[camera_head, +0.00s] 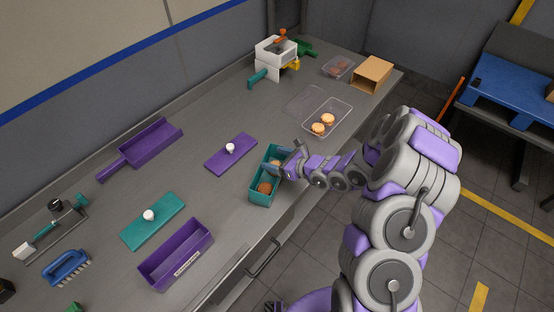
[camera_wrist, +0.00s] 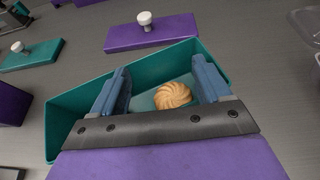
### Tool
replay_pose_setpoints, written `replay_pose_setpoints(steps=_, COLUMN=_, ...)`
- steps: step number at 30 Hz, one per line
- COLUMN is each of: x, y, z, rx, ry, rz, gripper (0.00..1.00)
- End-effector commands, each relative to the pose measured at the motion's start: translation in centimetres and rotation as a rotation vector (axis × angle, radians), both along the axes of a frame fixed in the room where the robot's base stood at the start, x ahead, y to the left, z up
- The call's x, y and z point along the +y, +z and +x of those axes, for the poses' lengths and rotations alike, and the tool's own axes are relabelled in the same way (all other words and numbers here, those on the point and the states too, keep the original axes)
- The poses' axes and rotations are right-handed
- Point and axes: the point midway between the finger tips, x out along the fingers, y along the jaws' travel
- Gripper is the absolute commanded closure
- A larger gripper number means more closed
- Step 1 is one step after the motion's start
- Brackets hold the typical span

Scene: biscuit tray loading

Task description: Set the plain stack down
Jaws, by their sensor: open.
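A teal box (camera_head: 252,192) stands near the front edge of the table, and its wall also shows in the wrist view (camera_wrist: 62,117). A dark brown biscuit (camera_head: 264,188) lies in its nearer part. A pale swirled biscuit (camera_wrist: 173,96) lies inside the box, between my fingers in the wrist view and apart from both. Whether more biscuits lie under it is hidden. My gripper (camera_wrist: 163,75) is open, with its fingers reaching down into the box's farther part. In the head view my gripper (camera_head: 283,160) partly covers that end.
A clear tray (camera_head: 343,112) with pale biscuits (camera_head: 320,126) is at the right, near a clear container (camera_head: 338,67) and cardboard box (camera_head: 374,75). Purple (camera_head: 230,155) and teal (camera_head: 152,222) knobbed lids lie left. A purple box (camera_head: 176,255) stands at the front left.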

Motion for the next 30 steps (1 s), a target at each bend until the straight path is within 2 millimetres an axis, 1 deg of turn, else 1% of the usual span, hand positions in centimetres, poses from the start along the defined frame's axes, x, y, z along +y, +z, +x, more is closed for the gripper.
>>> replay_pose_setpoints(steps=1, x=-0.3, y=-0.9, z=-0.7, rx=0.04, ry=-0.005, rz=-0.016, gripper=0.15)
replay_pose_setpoints(steps=2, x=-0.9, y=-0.7, z=-0.8, rx=0.041, ry=-0.01, rz=-0.013, gripper=0.15)
replay_pose_setpoints(steps=3, x=-1.6, y=-0.4, z=-1.2, rx=0.039, ry=-0.014, rz=-0.011, gripper=0.15)
replay_pose_setpoints(steps=9, x=-4.5, y=2.0, z=-3.6, rx=0.022, ry=-0.012, rz=-0.006, gripper=0.15)
replay_pose_setpoints(steps=12, x=-5.9, y=3.1, z=-4.5, rx=0.011, ry=-0.012, rz=-0.004, gripper=0.15)
replay_pose_setpoints(steps=18, x=-8.0, y=4.4, z=-6.1, rx=0.004, ry=-0.01, rz=-0.002, gripper=0.15)
replay_pose_setpoints(steps=24, x=-9.0, y=5.1, z=-7.0, rx=0.001, ry=-0.006, rz=-0.002, gripper=0.15)
replay_pose_setpoints(steps=30, x=-9.5, y=5.3, z=-7.2, rx=-0.001, ry=-0.007, rz=-0.002, gripper=0.15)
